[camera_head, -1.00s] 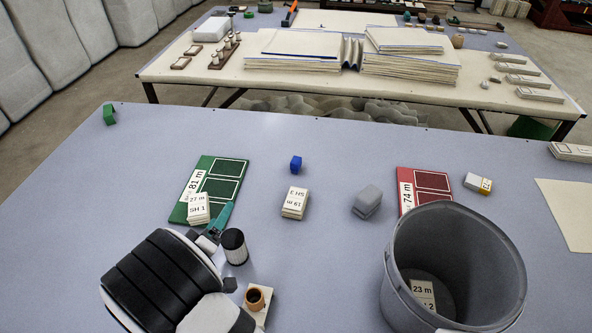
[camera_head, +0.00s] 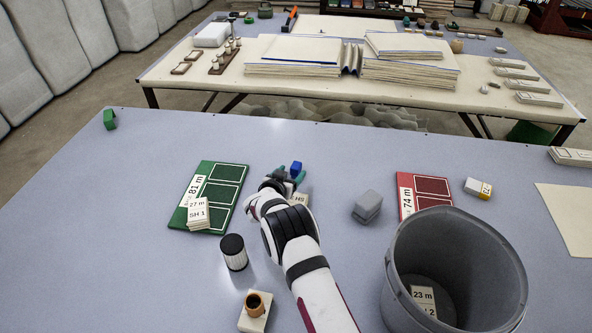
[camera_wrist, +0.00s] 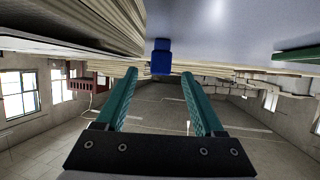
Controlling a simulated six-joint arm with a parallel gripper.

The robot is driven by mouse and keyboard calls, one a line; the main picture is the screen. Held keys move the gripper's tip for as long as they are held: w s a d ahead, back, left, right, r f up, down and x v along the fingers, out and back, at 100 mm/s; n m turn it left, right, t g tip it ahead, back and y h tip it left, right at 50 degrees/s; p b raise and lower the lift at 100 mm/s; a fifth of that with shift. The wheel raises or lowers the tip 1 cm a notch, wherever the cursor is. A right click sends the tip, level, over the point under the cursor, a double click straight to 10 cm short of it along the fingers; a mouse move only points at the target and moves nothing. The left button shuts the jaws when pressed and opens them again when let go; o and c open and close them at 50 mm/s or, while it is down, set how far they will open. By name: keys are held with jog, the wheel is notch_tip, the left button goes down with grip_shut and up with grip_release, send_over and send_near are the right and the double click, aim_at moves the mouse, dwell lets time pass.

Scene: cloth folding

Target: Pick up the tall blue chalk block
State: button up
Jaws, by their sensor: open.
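The tall blue chalk block (camera_head: 296,167) stands upright on the blue-grey table just beyond my gripper (camera_head: 286,176). In the wrist view the blue block (camera_wrist: 161,57) shows near the top middle, ahead of the gap between the two teal fingers (camera_wrist: 160,72). My gripper is open and its fingers are apart, with nothing visible between them. I cannot tell exactly how far the block is from the fingertips.
A stack of white cards (camera_head: 300,198) lies partly hidden beside my wrist. A green board (camera_head: 204,171) is to the left. A grey block (camera_head: 367,206), a red board (camera_head: 432,187) and a grey bucket (camera_head: 397,290) are to the right. A dark-topped cylinder (camera_head: 234,256) stands nearer.

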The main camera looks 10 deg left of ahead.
aim_at(296, 170)
jog(key=shift+x, duration=1.2)
jog(key=shift+c, duration=0.3)
grip_shut()
jog(key=shift+r, duration=0.15)
